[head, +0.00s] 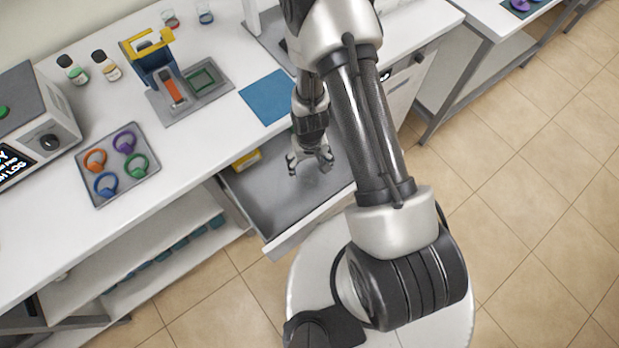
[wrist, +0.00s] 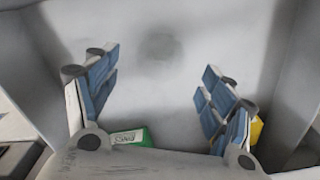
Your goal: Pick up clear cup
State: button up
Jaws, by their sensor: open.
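My gripper (head: 311,160) hangs over an open drawer (head: 265,215), with its fingers spread and nothing between them. In the wrist view my gripper (wrist: 158,95) shows blue finger pads standing apart over the bare grey drawer floor. No cup is seen inside the drawer. Two small clear cups stand at the back of the white bench, far from the gripper: one with something reddish in it (head: 171,19) and one with a bluish tint (head: 205,13). I cannot tell which one the task names.
A yellow item (head: 246,160) lies in the drawer; a green item with a white label (wrist: 132,137) shows in the wrist view. The bench holds a blue mat (head: 268,97), a tray of coloured rings (head: 120,163), two small bottles and a yellow-and-blue stand (head: 150,55).

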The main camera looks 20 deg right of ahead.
aim_at(309, 174)
jog(key=shift+f, duration=0.9)
notch_tip(309, 174, down, 5)
jog(key=b, duration=0.5)
jog(key=shift+s, duration=0.1)
jog(key=shift+r, duration=0.15)
jog(key=shift+c, duration=0.2)
jog(key=c, duration=1.1)
jog(key=shift+r, duration=0.1)
jog(key=shift+c, duration=0.2)
